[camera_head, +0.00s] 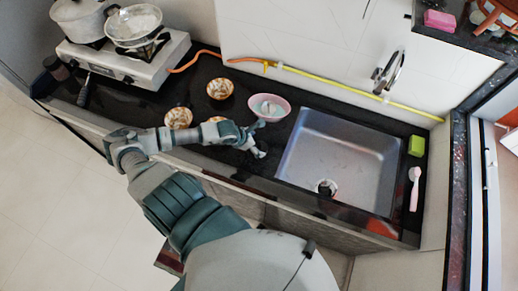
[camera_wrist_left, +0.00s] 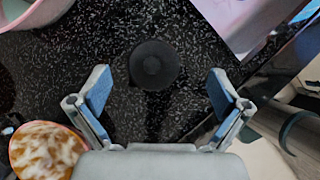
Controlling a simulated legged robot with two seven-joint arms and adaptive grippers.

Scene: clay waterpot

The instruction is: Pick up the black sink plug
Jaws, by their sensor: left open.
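The black sink plug (camera_wrist_left: 153,65) is a small round disc with a raised centre, lying on the black speckled counter in the left wrist view. My left gripper (camera_head: 261,139) is over the counter just left of the sink in the head view. In the left wrist view, its blue-padded fingers (camera_wrist_left: 155,94) are spread wide, and the plug shows ahead of the gap between them, with nothing held. I cannot make out the plug against the dark counter in the head view. My right gripper is in neither view.
The metal sink (camera_head: 345,155) lies right of the gripper. A pink bowl (camera_head: 269,107) stands close behind it, with patterned bowls (camera_head: 220,89) (camera_head: 178,118) to the left. A gas stove (camera_head: 125,62) with pots is at far left. A green sponge (camera_head: 416,146) and pink brush (camera_head: 414,187) lie right of the sink.

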